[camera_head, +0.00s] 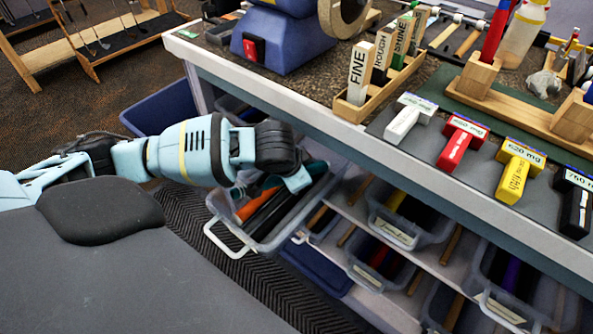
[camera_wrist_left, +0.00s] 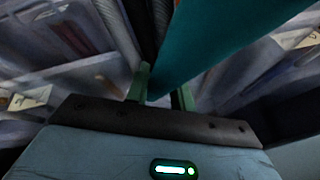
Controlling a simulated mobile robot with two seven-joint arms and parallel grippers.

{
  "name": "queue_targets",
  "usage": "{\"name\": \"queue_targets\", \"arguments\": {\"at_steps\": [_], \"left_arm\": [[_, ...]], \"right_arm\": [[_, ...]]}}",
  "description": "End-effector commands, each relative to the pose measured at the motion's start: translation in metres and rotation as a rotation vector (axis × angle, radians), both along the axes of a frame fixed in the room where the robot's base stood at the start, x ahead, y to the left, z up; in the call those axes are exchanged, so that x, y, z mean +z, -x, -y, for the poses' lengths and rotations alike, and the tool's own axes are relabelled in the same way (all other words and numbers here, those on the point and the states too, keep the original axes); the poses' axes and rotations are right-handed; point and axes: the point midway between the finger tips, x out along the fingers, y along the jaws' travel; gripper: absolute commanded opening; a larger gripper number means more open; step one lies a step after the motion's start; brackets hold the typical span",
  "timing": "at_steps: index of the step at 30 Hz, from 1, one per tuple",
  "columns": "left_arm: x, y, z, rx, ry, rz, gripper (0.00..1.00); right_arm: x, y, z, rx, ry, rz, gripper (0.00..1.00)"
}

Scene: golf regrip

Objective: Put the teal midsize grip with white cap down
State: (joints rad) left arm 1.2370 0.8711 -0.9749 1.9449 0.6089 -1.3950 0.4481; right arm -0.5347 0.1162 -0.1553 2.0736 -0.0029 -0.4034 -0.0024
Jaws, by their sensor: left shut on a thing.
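My left gripper (camera_head: 297,181) reaches over a pulled-out clear bin (camera_head: 229,240) under the workbench. In the left wrist view the green fingers (camera_wrist_left: 161,90) are shut on a teal grip (camera_wrist_left: 222,40), which slants up to the right. A bit of teal (camera_head: 315,168) also shows just beyond the gripper in the head view. The white cap cannot be made out. The bin holds an orange grip (camera_head: 254,204) and dark grips (camera_head: 270,215). Whether the teal grip touches the bin or its contents is hidden. My right gripper is not in view.
The workbench edge (camera_head: 350,150) overhangs the bin on the right. Other clear bins (camera_head: 410,225) with grips sit on the shelf below. A blue bin (camera_head: 165,108) stands behind my arm.

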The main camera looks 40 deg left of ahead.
Motion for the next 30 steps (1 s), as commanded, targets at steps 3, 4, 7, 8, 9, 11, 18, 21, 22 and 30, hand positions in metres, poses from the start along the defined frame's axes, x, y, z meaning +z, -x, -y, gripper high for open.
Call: {"name": "queue_targets", "arguments": {"at_steps": [3,4,7,8,9,11,18,21,22,30], "left_arm": [[-0.003,0.0,0.0,0.0,0.0,0.0,0.0],[-0.004,0.0,0.0,0.001,-0.001,0.0,0.0],[-0.004,0.0,0.0,0.0,-0.001,0.0,0.0],[-0.004,0.0,0.0,0.001,-0.001,0.0,0.26],[-0.004,0.0,0.0,0.001,-0.001,0.0,0.32],[-0.004,0.0,0.0,0.001,-0.001,0.0,0.39],[-0.004,0.0,0.0,0.001,-0.001,0.0,0.45],[-0.004,0.0,0.0,0.0,-0.001,0.0,0.45],[-0.003,0.0,0.0,0.0,-0.001,0.0,0.45],[0.023,0.007,0.001,-0.001,0.0,0.002,0.45]], "right_arm": [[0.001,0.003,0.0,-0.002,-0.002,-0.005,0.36],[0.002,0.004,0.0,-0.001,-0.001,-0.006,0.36],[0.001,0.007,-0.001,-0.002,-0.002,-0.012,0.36],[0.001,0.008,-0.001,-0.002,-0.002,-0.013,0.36],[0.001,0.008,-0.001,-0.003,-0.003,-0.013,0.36],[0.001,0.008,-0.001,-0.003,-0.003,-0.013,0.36],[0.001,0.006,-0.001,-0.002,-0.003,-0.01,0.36],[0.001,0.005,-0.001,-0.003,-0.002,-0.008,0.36],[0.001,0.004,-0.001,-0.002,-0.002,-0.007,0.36],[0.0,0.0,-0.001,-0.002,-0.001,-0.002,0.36]]}}
